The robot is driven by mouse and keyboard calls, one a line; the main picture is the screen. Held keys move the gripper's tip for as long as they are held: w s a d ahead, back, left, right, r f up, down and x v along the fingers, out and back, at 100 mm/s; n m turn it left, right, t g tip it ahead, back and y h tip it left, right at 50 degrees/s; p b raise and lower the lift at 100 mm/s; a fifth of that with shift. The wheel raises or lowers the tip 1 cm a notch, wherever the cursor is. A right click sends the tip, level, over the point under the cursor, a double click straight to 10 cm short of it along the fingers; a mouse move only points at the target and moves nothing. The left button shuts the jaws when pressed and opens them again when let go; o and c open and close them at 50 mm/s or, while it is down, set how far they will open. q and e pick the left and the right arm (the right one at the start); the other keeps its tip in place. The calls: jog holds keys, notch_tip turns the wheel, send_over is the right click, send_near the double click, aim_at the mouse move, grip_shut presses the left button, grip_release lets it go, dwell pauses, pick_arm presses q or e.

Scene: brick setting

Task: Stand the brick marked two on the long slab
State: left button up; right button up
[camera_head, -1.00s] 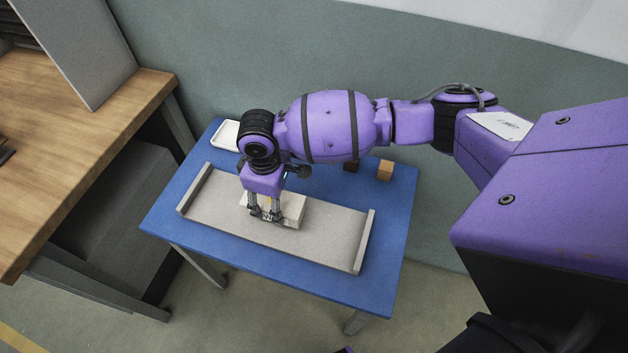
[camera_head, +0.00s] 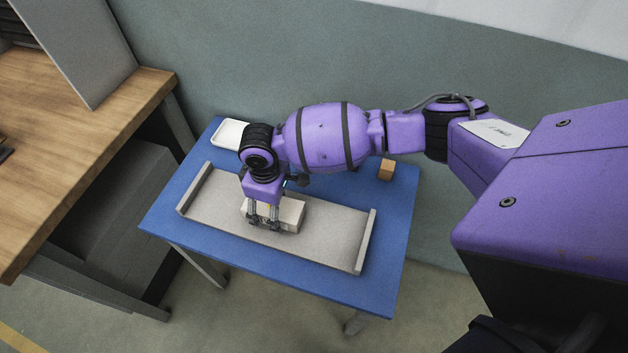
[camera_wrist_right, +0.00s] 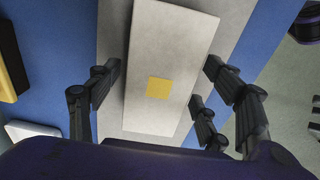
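A pale brick (camera_head: 291,211) lies flat near the middle of the long grey slab (camera_head: 330,235). In the right wrist view the brick (camera_wrist_right: 172,50) shows a yellow square on its upper face; I cannot read any number on it. My right gripper (camera_head: 264,226) is down at the brick in the head view. In the right wrist view my right gripper's fingers (camera_wrist_right: 160,88) are spread to either side of the brick, with narrow gaps showing between them and its edges. The fingers look open. My left gripper is in neither view.
The slab has a raised lip at each end and rests on a blue table (camera_head: 300,271). A white tray (camera_head: 229,133) stands at the back left, and an orange-brown block (camera_head: 386,170) at the back right. A wooden bench (camera_head: 60,130) stands to the left.

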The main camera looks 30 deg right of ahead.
jog(key=shift+w+r, duration=0.1)
jog(key=shift+w, duration=0.05)
notch_tip(320, 180, up, 12)
jog(key=p, duration=0.1)
jog(key=shift+r, duration=0.15)
dwell(0.3)
jog(key=shift+s, duration=0.2)
dwell(0.3)
